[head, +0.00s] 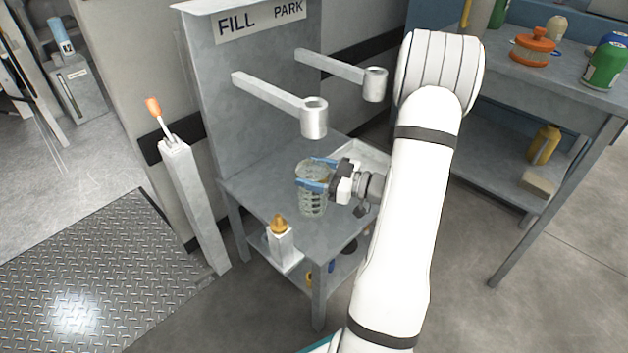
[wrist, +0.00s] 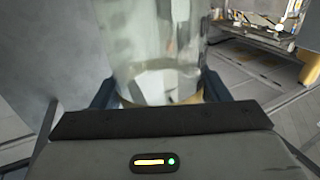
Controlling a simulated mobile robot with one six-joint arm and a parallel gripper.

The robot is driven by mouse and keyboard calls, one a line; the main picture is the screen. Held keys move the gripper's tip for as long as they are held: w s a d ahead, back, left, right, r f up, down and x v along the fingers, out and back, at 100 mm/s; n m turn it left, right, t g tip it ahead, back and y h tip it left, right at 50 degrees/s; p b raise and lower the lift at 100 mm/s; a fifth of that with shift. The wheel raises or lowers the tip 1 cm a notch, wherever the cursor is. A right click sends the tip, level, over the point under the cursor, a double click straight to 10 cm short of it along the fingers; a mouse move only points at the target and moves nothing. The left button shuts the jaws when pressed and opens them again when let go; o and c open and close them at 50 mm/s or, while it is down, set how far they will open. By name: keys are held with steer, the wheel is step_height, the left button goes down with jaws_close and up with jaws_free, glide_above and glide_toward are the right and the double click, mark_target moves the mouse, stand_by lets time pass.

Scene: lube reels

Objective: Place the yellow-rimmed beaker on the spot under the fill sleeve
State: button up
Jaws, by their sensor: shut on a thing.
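A clear beaker with dark graduation marks (head: 313,200) is held between the blue fingertips of my gripper (head: 318,174). It looks upright, over the grey stand's tabletop (head: 262,172); I cannot tell whether its base touches. The beaker also fills the upper middle of the wrist view (wrist: 155,50), between the dark fingers. A yellowish tint shows low on it there; its rim colour is unclear in the head view. The fill sleeve (head: 314,118) is a grey cylinder on an arm on the FILL side, above the beaker. The spot under it cannot be made out.
A second sleeve (head: 375,84) sticks out on the PARK side. A white block with a brass tip (head: 280,240) stands at the stand's front edge. An orange-tipped lever post (head: 165,130) is at left. A bench with bottles (head: 552,72) is at right.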

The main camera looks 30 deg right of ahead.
steer(key=shift+f, duration=0.5)
steer(key=shift+f, duration=0.2)
steer(key=o, duration=1.4)
steer(key=shift+c, duration=0.2)
